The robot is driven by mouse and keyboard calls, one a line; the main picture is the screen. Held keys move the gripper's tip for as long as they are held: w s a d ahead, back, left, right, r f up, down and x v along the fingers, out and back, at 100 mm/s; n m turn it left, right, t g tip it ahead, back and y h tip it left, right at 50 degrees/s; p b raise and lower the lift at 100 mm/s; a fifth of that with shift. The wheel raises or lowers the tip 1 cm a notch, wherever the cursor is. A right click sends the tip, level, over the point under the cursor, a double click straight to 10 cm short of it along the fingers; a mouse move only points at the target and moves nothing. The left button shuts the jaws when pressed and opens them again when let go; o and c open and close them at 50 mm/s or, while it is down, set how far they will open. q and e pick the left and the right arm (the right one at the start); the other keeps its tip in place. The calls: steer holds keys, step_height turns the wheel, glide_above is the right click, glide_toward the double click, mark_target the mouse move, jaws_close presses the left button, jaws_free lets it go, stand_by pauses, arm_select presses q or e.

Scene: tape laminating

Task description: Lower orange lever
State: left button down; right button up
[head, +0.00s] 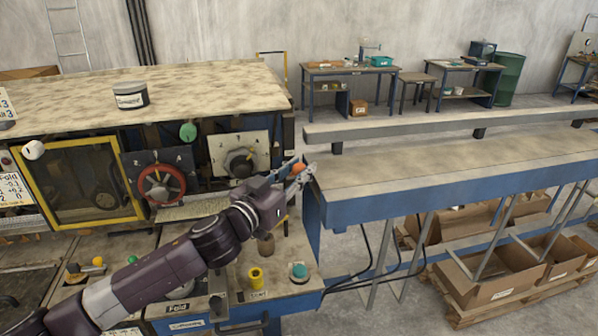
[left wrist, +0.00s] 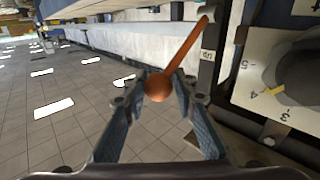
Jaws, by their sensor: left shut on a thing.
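The orange lever shows in the left wrist view as a slanting orange rod (left wrist: 187,48) with a ball knob (left wrist: 158,86) at its end. In the head view its orange knob (head: 298,168) is at the right end of the machine, beside the long blue bench. My left gripper (head: 300,176) reaches across the machine front to the knob. In the left wrist view, its two fingers (left wrist: 158,92) are closed around the ball. The lever's base is not clear in the head view. My right gripper is not in view.
A grey dial (head: 241,163) on a white plate and a red handwheel (head: 162,184) are left of the lever. A yellow knob (head: 255,277) and a teal button (head: 299,271) are below. The long blue bench (head: 440,185) extends right.

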arm_select(q)
step_height(320, 180, down, 7)
steer(key=s+d+b, duration=0.1)
steer(key=s+b, duration=0.1)
steer(key=b, duration=0.4)
steer(key=shift+s+m+t, duration=0.15)
steer(key=shift+m+t, duration=0.15)
steer(key=shift+m, duration=0.1)
steer(key=c, duration=2.7)
jaws_free()
steer(key=shift+r, duration=0.15)
steer(key=o, duration=0.8)
steer(key=shift+s+a+r, duration=0.15)
steer(key=shift+c, duration=0.2)
steer(key=o, duration=0.3)
steer(key=shift+o, duration=0.2)
